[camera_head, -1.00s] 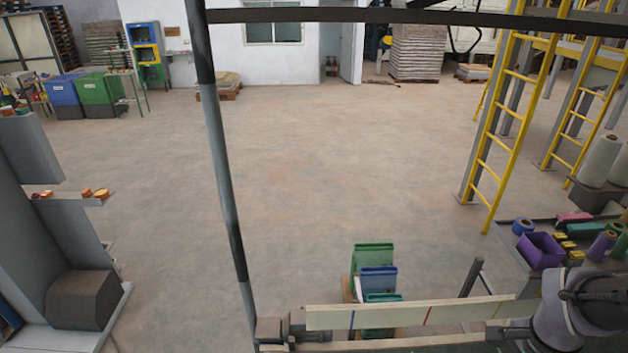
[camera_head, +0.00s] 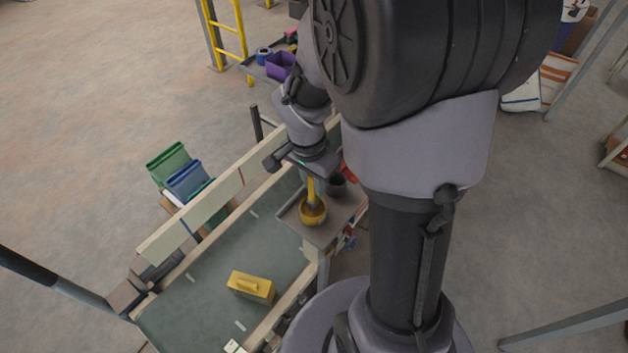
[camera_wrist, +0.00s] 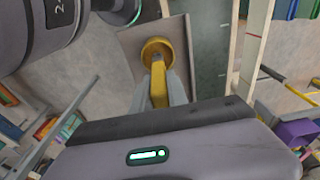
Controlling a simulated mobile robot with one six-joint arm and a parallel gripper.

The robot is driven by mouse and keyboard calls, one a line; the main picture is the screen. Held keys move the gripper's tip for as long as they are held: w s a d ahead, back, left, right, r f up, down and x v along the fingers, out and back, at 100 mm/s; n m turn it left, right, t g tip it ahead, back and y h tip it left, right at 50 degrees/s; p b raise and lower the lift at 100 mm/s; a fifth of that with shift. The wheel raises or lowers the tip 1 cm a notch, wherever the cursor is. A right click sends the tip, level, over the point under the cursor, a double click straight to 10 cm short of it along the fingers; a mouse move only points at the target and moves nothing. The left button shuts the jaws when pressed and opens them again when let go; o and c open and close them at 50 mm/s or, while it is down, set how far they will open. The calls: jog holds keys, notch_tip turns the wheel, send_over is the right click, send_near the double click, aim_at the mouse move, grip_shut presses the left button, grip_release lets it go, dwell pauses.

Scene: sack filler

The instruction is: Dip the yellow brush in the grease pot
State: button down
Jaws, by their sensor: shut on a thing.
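In the head view the brush (camera_head: 311,190) hangs below my gripper (camera_head: 310,177). The grease pot (camera_head: 312,213) is a round yellow pot on a small grey-brown shelf beside the belt. In the wrist view the pot (camera_wrist: 146,48) shows its rim, and the brush's far end overlaps its opening. The bristles are hidden or too small to see, so I cannot tell how deep they reach.
A dark cup (camera_head: 337,186) and a red thing (camera_head: 348,172) stand close behind the pot on the shelf (camera_head: 322,235). A yellow block (camera_head: 251,287) lies on the green belt (camera_head: 205,290). A cream board (camera_head: 205,205) runs along the belt's far side.

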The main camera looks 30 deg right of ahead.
jog(key=shift+s+a+r, duration=0.1)
jog(key=shift+s+a, duration=0.1)
jog(key=shift+a, duration=0.1)
jog(key=shift+w+d+f, duration=0.15)
jog(key=shift+f, duration=0.05)
jog(key=shift+s+f+b, duration=0.2)
jog(key=shift+f+b, duration=0.3)
jog(key=shift+b, duration=0.4)
dwell(1.3)
jog(key=r+p, duration=0.2)
jog(key=r, duration=0.2)
jog(key=shift+w+p, duration=0.2)
jog(key=shift+p, duration=0.15)
jog(key=w+r+p, duration=0.2)
jog(key=shift+w+r, duration=0.1)
jog(key=shift+r, duration=0.3)
